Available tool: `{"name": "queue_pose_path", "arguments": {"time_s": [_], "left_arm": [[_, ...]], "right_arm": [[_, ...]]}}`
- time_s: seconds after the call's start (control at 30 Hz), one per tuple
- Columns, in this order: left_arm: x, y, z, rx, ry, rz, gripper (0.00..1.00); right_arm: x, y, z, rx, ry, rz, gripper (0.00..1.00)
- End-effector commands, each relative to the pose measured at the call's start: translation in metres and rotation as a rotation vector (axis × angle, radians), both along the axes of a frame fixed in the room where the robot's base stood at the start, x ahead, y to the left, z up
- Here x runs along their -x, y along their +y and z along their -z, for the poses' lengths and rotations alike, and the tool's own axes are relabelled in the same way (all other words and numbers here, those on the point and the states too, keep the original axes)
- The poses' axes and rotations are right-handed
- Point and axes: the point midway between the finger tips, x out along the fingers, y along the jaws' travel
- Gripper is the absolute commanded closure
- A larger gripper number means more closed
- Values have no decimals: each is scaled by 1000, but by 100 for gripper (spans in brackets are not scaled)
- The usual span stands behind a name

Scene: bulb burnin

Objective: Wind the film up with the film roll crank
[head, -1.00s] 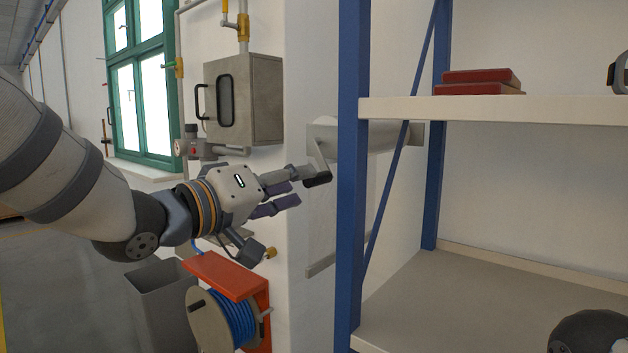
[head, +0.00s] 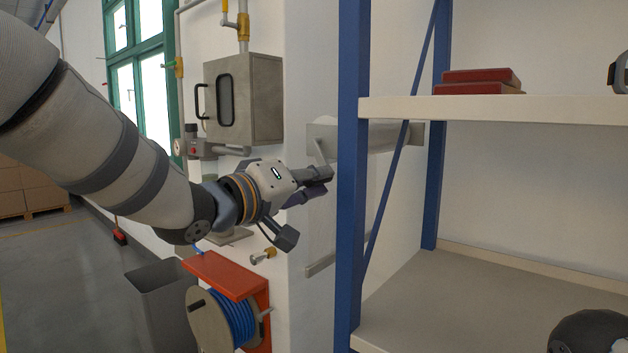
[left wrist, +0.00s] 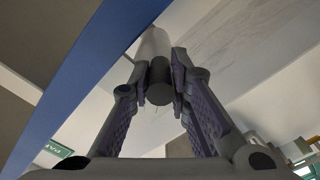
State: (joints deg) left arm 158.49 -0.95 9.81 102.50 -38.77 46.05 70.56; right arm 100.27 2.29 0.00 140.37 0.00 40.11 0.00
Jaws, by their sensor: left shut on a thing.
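The film roll (head: 380,138) is a pale roll mounted on the wall behind the blue shelf post, with film hanging below it. Its crank arm (head: 319,150) shows at the roll's left end. My left gripper (head: 325,180) is at the crank, its fingers closed around the handle, which is mostly hidden in the head view. In the left wrist view the dark round crank handle (left wrist: 160,82) sits between the two fingers of my left gripper (left wrist: 160,88), and the pale roll is behind it.
The blue shelf post (head: 352,200) stands just right of my left gripper. A grey metal box (head: 262,100) is on the wall above my arm. Below are an orange bracket (head: 225,275) with a blue hose reel (head: 232,318) and a grey bin (head: 160,300).

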Motion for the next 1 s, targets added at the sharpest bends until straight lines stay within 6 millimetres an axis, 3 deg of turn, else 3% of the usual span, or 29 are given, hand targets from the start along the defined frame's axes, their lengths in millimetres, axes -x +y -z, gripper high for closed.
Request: {"name": "queue_pose_path", "arguments": {"time_s": [0.2, 0.5, 0.53, 0.6, 1.0], "left_arm": [[6, -8, -10, 170, 122, 2, 100], [7, -10, -11, 184, 133, 2, 100], [7, -10, -11, 184, 133, 2, 76], [7, -10, -11, 184, 133, 2, 62], [7, -10, -11, 182, 133, 2, 62]], "right_arm": [[0, 0, 0, 0, 0, 0, 45], [0, 0, 0, 0, 0, 0, 45], [0, 0, 0, 0, 0, 0, 45], [0, 0, 0, 0, 0, 0, 45], [0, 0, 0, 0, 0, 0, 45]]}}
